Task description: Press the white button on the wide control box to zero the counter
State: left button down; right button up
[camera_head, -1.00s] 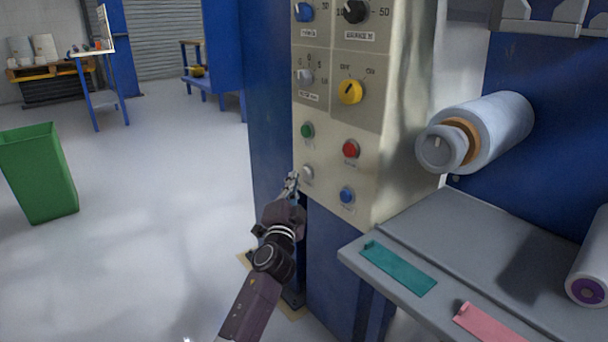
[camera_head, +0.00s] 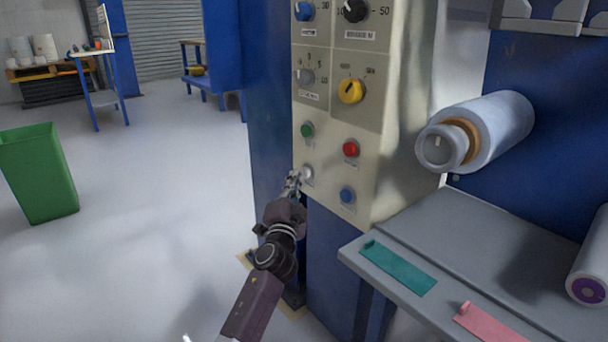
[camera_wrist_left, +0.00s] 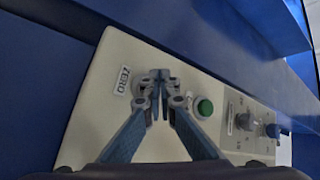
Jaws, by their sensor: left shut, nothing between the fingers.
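The wide control box (camera_head: 385,140) is a cream panel on a blue machine, with knobs above and buttons below. The white button (camera_head: 307,173) is at its lower left, under the green button (camera_head: 306,130). My left gripper (camera_head: 294,178) is shut and empty, its tips right at the white button's left edge. In the left wrist view, the shut fingertips (camera_wrist_left: 158,78) are over the panel beside the ZERO label (camera_wrist_left: 124,80), and they mostly hide the white button. I cannot tell whether the tips touch it. My right gripper is not in view.
A red button (camera_head: 350,149) and a blue button (camera_head: 347,195) sit to the right on the same panel. A grey shelf (camera_head: 450,235) with teal and pink strips juts out at lower right, below a film roller (camera_head: 495,130). Open floor and a green bin (camera_head: 38,172) are at left.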

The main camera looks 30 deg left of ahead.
pick_arm(q)
jog(key=shift+w+d, duration=0.1)
jog(key=shift+w, duration=0.1)
jog(key=shift+w+d+b, duration=0.2)
jog(key=shift+w+b, duration=0.15)
jog(key=shift+w, duration=0.1)
dwell(0.7)
dwell(0.3)
jog(key=shift+s+a+p, duration=0.35)
jog(key=shift+s+p, duration=0.1)
jog(key=shift+s, duration=0.4)
jog(key=s, duration=0.1)
jog(key=s+a+p, duration=0.1)
jog(key=s, duration=0.1)
jog(key=s+a+p, duration=0.1)
jog(key=shift+s, duration=0.35)
dwell(0.6)
